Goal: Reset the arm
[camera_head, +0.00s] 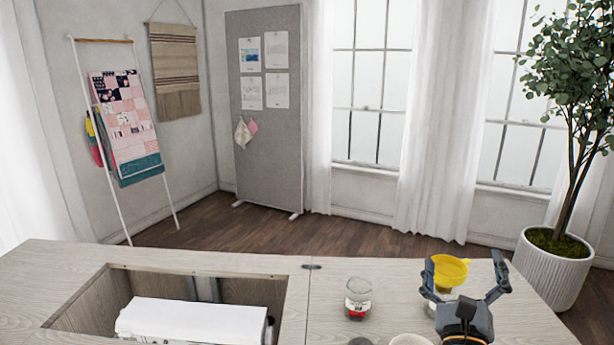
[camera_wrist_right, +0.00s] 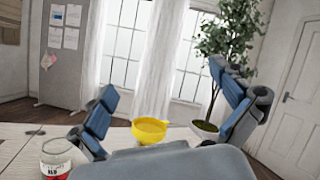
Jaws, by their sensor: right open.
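My right gripper (camera_head: 466,278) is over the right part of the cabinet top (camera_head: 330,290), with its two fingers spread wide. The right wrist view also shows the fingers apart (camera_wrist_right: 165,115). A yellow funnel (camera_head: 450,270) shows between the fingers and beyond them; it appears to sit on a glass jar (camera_head: 440,295). In the right wrist view the yellow funnel (camera_wrist_right: 165,131) lies ahead of the gripper with a visible gap to the fingers. The gripper holds nothing. My left gripper is in neither view.
A glass jar with red contents (camera_head: 358,298) stands left of the gripper. A pale round container (camera_head: 410,340) is at the bottom edge. A white machine (camera_head: 195,320) sits in the cabinet's recess. A potted tree (camera_head: 555,265) stands on the floor beyond the right end.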

